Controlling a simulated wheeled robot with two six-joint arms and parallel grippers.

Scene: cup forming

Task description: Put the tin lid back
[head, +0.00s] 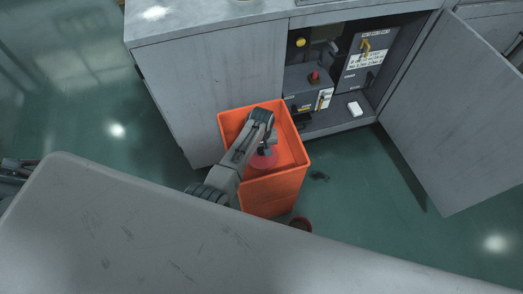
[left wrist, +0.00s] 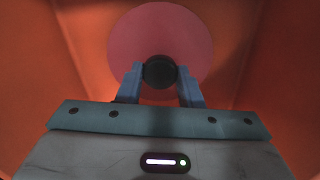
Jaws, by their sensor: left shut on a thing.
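A round pinkish-red lid (left wrist: 185,35) with a black knob (left wrist: 159,72) shows in the left wrist view, inside an orange bin. My left gripper (left wrist: 160,75) is shut on the knob, with one blue-grey finger on each side. In the head view my left arm reaches down into the orange bin (head: 295,150), with the left gripper (head: 266,149) at the lid (head: 262,162). The arm hides part of the lid. I cannot tell whether the lid rests on something below. My right gripper is not in view.
A small round reddish container (head: 300,223) stands on the floor in front of the bin, partly hidden. Behind is a grey cabinet (head: 210,90) with its door (head: 455,110) swung open, showing dark boxes and a white object (head: 355,108). The green floor (head: 355,200) is clear at right.

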